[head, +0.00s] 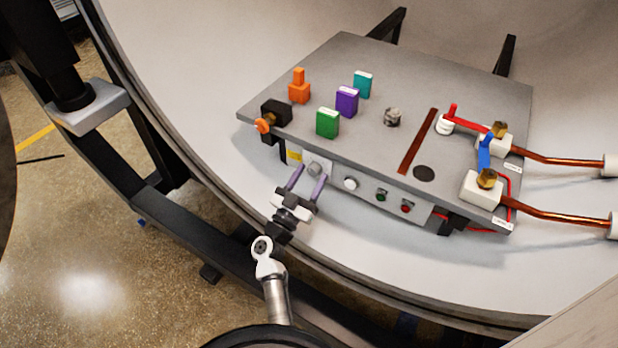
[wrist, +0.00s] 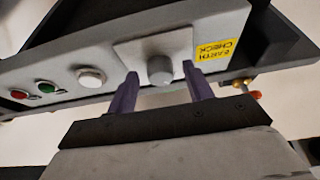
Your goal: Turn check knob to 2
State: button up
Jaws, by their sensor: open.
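The check knob (head: 314,169) is a round grey knob on a light plate at the left end of the panel's front face. In the wrist view the knob (wrist: 160,70) sits ahead of my gripper, beside a yellow label (wrist: 216,50) reading "EARTH CHECK". My gripper (head: 306,178) has two purple fingers, open and pointing at the knob. In the wrist view the fingertips (wrist: 160,70) lie to the left and right of the knob with gaps on both sides. I cannot make out position marks or the knob's setting.
A white button (head: 350,184), a green button (head: 381,195) and a red button (head: 407,206) run along the same front face. The grey panel top (head: 300,130) carries coloured blocks and copper rods (head: 560,161) reaching right. A black-and-orange part (head: 270,117) juts from the panel's left corner.

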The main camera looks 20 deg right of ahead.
jog(key=c, duration=1)
jog(key=shift+o, duration=0.2)
jog(key=shift+m, duration=0.3)
jog(key=m+g, duration=0.1)
jog(key=m, duration=0.1)
jog(key=m+g+h, duration=0.1)
jog(key=m, duration=0.1)
jog(key=shift+w+a+m+p, duration=0.15)
jog(key=shift+m+p, duration=0.2)
jog(key=shift+m, duration=0.05)
jog(key=m+g, duration=0.1)
jog(key=m, duration=0.1)
jog(key=m+g+h, duration=0.1)
jog(key=m+g, duration=0.1)
jog(key=m, duration=0.1)
jog(key=shift+w+a+r, duration=0.1)
jog(key=shift+r, duration=0.05)
jog(key=m+g, duration=0.1)
jog(key=m, duration=0.3)
jog(key=m+g+p, duration=0.1)
jog(key=m+g, duration=0.1)
jog(key=m, duration=0.2)
jog(key=shift+w+a+r+y, duration=0.1)
jog(key=shift+w+r+y, duration=0.1)
jog(key=shift+y, duration=0.2)
jog(key=o, duration=1)
jog(key=shift+c, duration=0.2)
